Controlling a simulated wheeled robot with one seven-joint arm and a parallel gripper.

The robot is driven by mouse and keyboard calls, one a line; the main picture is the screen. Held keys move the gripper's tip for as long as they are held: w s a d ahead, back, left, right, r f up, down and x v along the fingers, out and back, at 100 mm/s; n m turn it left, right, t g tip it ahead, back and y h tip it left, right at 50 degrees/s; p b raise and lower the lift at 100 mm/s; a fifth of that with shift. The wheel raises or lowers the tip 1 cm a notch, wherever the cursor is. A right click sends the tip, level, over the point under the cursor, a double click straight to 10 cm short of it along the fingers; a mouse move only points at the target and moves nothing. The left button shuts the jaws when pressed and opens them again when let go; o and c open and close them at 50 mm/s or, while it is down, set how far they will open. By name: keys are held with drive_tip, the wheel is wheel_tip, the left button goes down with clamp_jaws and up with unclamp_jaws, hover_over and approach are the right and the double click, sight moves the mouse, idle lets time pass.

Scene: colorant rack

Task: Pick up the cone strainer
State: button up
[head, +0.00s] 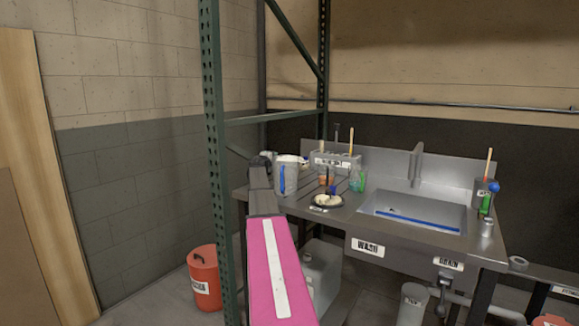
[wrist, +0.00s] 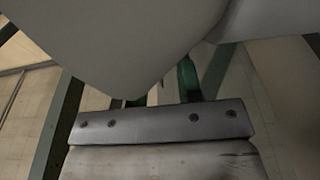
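I cannot single out the cone strainer with certainty in either view. My pink arm reaches up from the bottom of the head view, and my dark gripper (head: 262,161) is at its far end, by the left end of the sink bench. A pale bucket-like container (head: 287,178) with a blue stripe shows just right of the gripper. In the wrist view, large smooth grey shapes (wrist: 110,45) fill the top, one tapering downward; I cannot tell what they are. The fingertips are not clear, so their opening and any hold are hidden.
The metal bench (head: 390,233) holds a sink (head: 415,211), a labelled rack (head: 336,163), a dark round dish (head: 326,202) and a container with sticks (head: 486,193). A green shelf post (head: 213,150) stands close left of my arm. A red bucket (head: 204,278) is on the floor.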

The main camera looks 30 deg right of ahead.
drive_tip(key=shift+d, duration=0.1)
clamp_jaws()
drive_tip(key=shift+r, duration=0.1)
